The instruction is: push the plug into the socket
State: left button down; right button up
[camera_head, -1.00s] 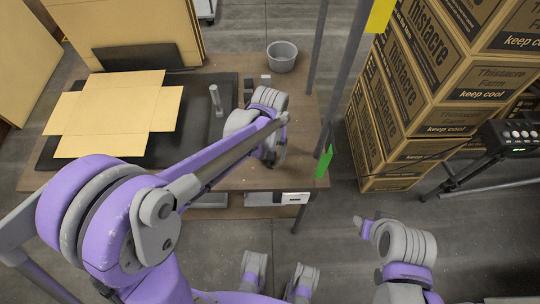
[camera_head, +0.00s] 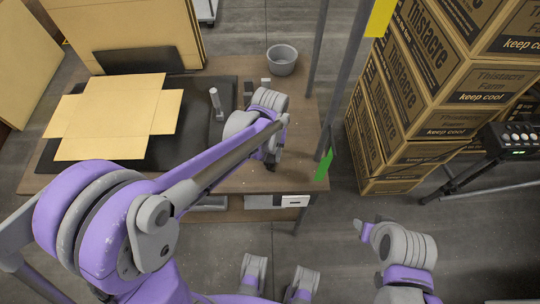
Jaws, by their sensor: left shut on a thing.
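My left gripper (camera_head: 270,163) points down over the table's right front part, below the grey wrist of my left arm. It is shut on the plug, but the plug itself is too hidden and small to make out. A white panel (camera_head: 294,201) with a dark slot sits at the table's front right edge, just below and right of the gripper. I cannot tell whether it is the socket. My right gripper (camera_head: 361,229) is at the lower right, away from the table, and its fingers are not clear enough to judge.
A flat unfolded carton (camera_head: 115,118) lies on a black mat (camera_head: 190,125) on the wooden table (camera_head: 230,182). A grey bowl (camera_head: 282,61) stands at the back right. A dark post with a green tag (camera_head: 323,166) rises beside the table. Stacked boxes (camera_head: 420,100) stand right.

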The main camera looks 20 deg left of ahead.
aim_at(270, 156)
pick_arm(q)
notch_tip(270, 156, up, 10)
jog(key=p, duration=0.1)
jog(key=shift+f, duration=0.2)
jog(key=shift+m, duration=0.5)
jog(key=w+a+f, duration=0.2)
jog(key=w, duration=0.2)
jog(key=w+a+f, duration=0.2)
jog(key=w+f, duration=0.1)
jog(key=w, duration=0.1)
jog(key=w+a+f, duration=0.2)
jog(key=w+f, duration=0.1)
jog(key=shift+w+a, duration=0.35)
jog(key=shift+w, duration=0.05)
